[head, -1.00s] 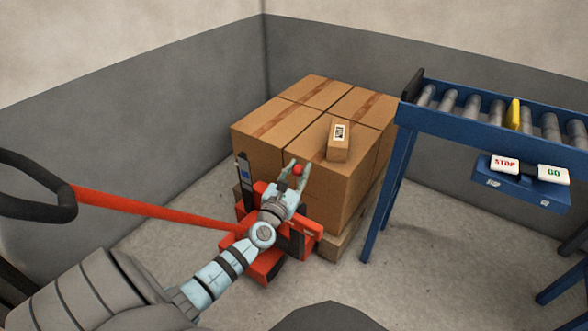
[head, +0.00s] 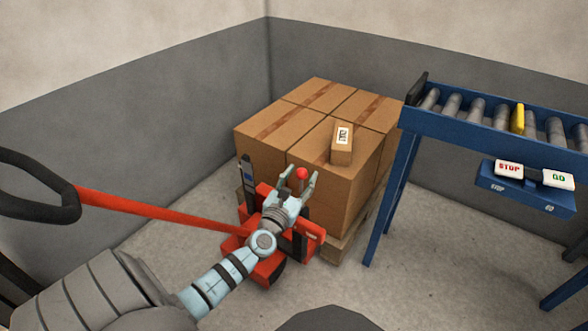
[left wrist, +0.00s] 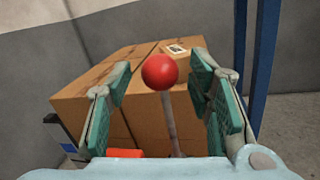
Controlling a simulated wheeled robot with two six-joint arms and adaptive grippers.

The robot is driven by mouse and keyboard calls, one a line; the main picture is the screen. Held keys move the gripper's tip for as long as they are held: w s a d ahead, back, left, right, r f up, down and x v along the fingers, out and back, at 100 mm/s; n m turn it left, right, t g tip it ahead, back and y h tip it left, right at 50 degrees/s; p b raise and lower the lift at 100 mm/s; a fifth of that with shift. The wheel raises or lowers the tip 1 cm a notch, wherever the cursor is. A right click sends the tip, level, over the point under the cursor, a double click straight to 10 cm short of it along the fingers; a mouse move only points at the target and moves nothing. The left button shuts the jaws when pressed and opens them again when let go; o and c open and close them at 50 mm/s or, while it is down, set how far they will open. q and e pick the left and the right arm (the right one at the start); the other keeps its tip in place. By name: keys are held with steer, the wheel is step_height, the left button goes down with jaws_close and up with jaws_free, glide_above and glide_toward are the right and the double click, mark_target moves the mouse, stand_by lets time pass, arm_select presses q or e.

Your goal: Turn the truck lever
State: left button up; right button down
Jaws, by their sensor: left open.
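The truck lever's red ball knob (head: 302,173) stands in front of the stacked boxes, above the red pallet truck (head: 265,267). In the left wrist view the red knob (left wrist: 159,72) sits on a thin grey rod (left wrist: 170,122), in the gap between my fingers. My left gripper (head: 297,178) is open, its two fingers on either side of the knob and apart from it. In the left wrist view the left gripper (left wrist: 165,105) shows green finger pads with clear space to the knob. The lever's foot is hidden behind my gripper.
Several cartons (head: 345,190) stand on a wooden pallet (head: 345,240), with a small labelled box (head: 342,148) on top. The truck's red handle (head: 150,210) slants across the left. A blue roller conveyor (head: 480,125) with STOP (head: 509,168) and GO (head: 558,178) buttons stands right.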

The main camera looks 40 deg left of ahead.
arm_select(q)
steer(key=v, duration=1)
steer(key=shift+s, duration=0.35)
steer(key=shift+d+f, duration=0.1)
